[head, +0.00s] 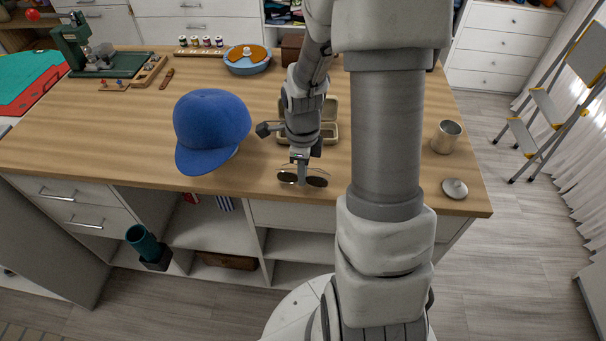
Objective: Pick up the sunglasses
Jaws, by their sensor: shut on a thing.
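The sunglasses (316,181) have dark lenses and thin frames. They are at the front edge of the wooden worktop, below my gripper (301,176). My gripper points down and is shut on the sunglasses near the middle, between the two lenses. Whether they touch the worktop or hang just above it, I cannot tell. The fingertips are small in this view, and the temples of the sunglasses are hard to make out.
A blue cap (211,130) lies left of my gripper. An open beige case (329,131) is partly hidden behind my arm. A metal cup (446,137) and a round lid (455,188) are at the right. The worktop (120,150) is clear at the front left.

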